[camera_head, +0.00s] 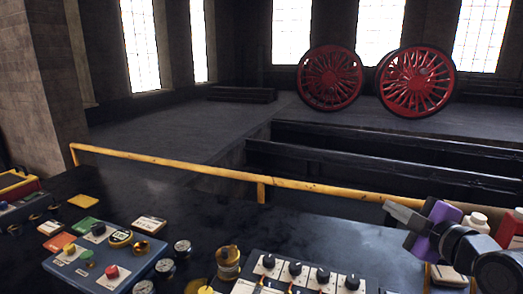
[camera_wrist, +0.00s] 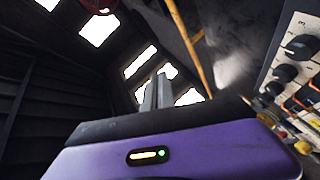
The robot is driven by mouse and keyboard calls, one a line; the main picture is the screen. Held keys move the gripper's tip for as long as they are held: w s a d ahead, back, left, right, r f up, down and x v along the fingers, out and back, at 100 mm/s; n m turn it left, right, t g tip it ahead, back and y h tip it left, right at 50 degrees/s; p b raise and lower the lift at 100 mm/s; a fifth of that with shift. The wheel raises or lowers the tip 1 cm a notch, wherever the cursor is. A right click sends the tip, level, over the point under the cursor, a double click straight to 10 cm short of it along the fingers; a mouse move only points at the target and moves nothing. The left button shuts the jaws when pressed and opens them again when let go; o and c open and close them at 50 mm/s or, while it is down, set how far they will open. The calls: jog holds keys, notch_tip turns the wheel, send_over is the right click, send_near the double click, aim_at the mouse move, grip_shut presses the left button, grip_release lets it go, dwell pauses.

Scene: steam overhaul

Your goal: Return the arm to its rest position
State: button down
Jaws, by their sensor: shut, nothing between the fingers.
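My gripper (camera_head: 400,214) is at the right of the head view, above the right part of the dark bench (camera_head: 150,195). It has a purple body and grey fingers that point left. In the wrist view its two fingers (camera_wrist: 158,92) stand together above the purple housing, shut with nothing between them. My arm runs off the lower right edge of the head view.
A blue control box (camera_head: 110,262) and a knob panel (camera_head: 300,275) stand on the bench, with gauges and cards nearby. White bottles (camera_head: 474,222) are close beside my gripper. A yellow rail (camera_head: 190,164) edges the bench. Red wheels (camera_head: 330,78) stand far behind.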

jog(key=s+a+f+m+t+h, duration=0.1)
jog(key=s+f+m+h, duration=0.1)
jog(key=s+m, duration=0.3)
jog(key=s+a+f+m+t+h, duration=0.1)
jog(key=s+f+m+h, duration=0.1)
jog(key=s+f+m, duration=0.2)
jog(key=s+a+f+m+t+h, duration=0.2)
jog(key=s+f+m, duration=0.1)
jog(key=s+m, duration=0.5)
jog(key=shift+s+f+h, duration=0.1)
jog(key=shift+s+h, duration=0.3)
jog(key=shift+s, duration=0.6)
jog(key=s+a+f+g+y, duration=0.1)
jog(key=s+a+f, duration=0.1)
jog(key=s, duration=0.8)
jog(key=s+a+f+n+g+y, duration=0.1)
jog(key=s+f, duration=0.3)
jog(key=s, duration=0.6)
jog(key=s+a+f+n+g+y, duration=0.1)
jog(key=s+a+f+g, duration=0.1)
jog(key=s, duration=0.8)
notch_tip(320, 180, down, 2)
jog(key=shift+a+f+g+y, duration=0.1)
jog(key=shift+a+g+y, duration=0.3)
jog(key=shift+a, duration=0.1)
jog(key=shift+w+d, duration=0.1)
